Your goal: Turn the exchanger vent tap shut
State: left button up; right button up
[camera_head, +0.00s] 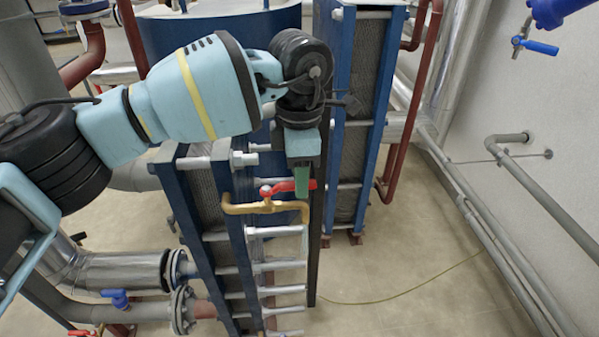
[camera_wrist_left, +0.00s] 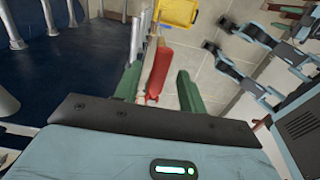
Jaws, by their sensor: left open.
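The vent tap has a red lever handle (camera_head: 287,187) on a bent brass pipe (camera_head: 265,207) at the front of the near blue plate exchanger (camera_head: 180,200). My left gripper (camera_head: 302,185) reaches down over the handle's right end, its green fingers pointing down. In the left wrist view the red handle (camera_wrist_left: 160,70) lies between the two green fingers, with the left finger (camera_wrist_left: 130,82) close to it and a wider gap to the right finger (camera_wrist_left: 188,92). The gripper is open; contact cannot be told. The tap's body is partly hidden. My right gripper is not in view.
A second plate exchanger (camera_head: 357,110) stands just behind to the right. Silver tie rods (camera_head: 280,265) stick out below the tap. Blue-handled valves sit at lower left (camera_head: 115,297) and upper right (camera_head: 540,47). The floor (camera_head: 400,280) at right is mostly clear.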

pick_arm(q)
jog(key=shift+f, duration=0.15)
jog(key=shift+c, duration=0.3)
grip_shut()
